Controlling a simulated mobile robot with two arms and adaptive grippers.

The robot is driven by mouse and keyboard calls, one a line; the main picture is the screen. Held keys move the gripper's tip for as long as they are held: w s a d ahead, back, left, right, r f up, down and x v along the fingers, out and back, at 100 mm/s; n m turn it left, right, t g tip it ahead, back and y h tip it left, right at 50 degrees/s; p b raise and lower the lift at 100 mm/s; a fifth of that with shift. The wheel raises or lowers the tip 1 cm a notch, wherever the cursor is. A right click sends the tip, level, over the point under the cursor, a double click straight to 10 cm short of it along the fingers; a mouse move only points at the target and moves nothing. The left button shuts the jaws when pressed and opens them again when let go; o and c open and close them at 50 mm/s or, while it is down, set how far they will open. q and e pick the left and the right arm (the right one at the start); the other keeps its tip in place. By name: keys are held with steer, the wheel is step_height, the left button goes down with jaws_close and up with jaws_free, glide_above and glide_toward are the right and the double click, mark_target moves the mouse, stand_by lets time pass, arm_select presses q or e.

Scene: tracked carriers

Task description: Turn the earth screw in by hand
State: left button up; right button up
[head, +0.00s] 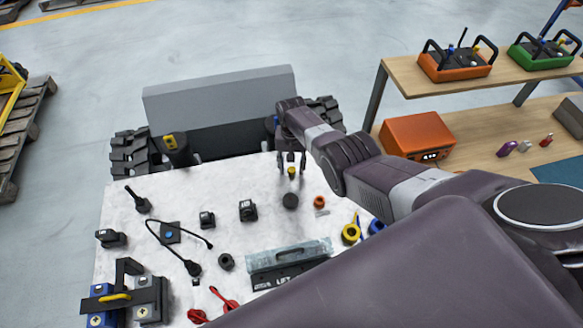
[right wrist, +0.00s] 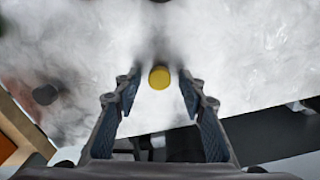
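A small yellow round knob, which may be the earth screw (right wrist: 159,78), shows between the tips of my right gripper (right wrist: 160,92) in the right wrist view. In the head view the knob (head: 291,171) is near the far edge of the white top, just below my right gripper (head: 291,158). The gripper points down with its fingers spread. A gap shows on both sides of the knob, so the fingers do not touch it. The knob's lower part and thread are hidden. My left gripper is not in view.
Several black parts, a cable and a clear-lidded case (head: 290,255) lie nearer. Behind is a grey panel (head: 220,97) between black tracks. A wooden shelf (head: 400,78) stands right.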

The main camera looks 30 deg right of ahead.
steer(key=n, duration=1.4)
steer(key=shift+n+b, duration=0.3)
steer(key=shift+n, duration=0.1)
steer(key=n, duration=0.7)
steer(key=shift+f+b, duration=0.1)
steer(key=shift+b, duration=0.25)
steer(key=n, duration=0.6)
steer(key=shift+b, duration=0.3)
steer(key=shift+c, duration=0.6)
